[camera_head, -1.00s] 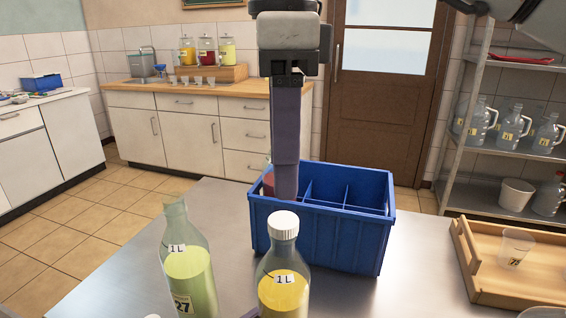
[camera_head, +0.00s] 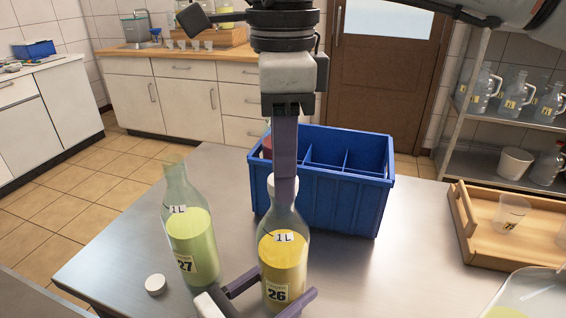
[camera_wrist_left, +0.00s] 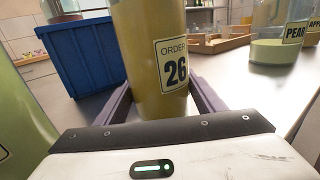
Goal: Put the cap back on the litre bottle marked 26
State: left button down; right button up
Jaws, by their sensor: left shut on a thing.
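The litre bottle marked 26 (camera_head: 270,258) stands upright on the steel table, holding yellow liquid. Its label also shows in the left wrist view (camera_wrist_left: 172,62). A white cap (camera_head: 270,184) is at the top of its neck, partly hidden by my right gripper; how it is seated cannot be seen. My left gripper (camera_head: 287,283) is shut on the bottle's lower body, one finger each side. My right gripper (camera_head: 285,198) points down at the cap and neck. Its fingers overlap from this side, so their opening cannot be judged.
An uncapped bottle marked 27 (camera_head: 188,240) with green liquid stands left. A loose white cap (camera_head: 155,285) lies near it. A blue divided crate (camera_head: 335,200) is close behind bottle 26. A wooden tray (camera_head: 462,220) with cups is right.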

jog(key=c, duration=0.6)
jog(key=o, duration=1.2)
jog(key=shift+o, duration=0.2)
notch_tip(320, 180, up, 12)
pick_arm(q)
jog(key=shift+c, duration=2)
grip_release()
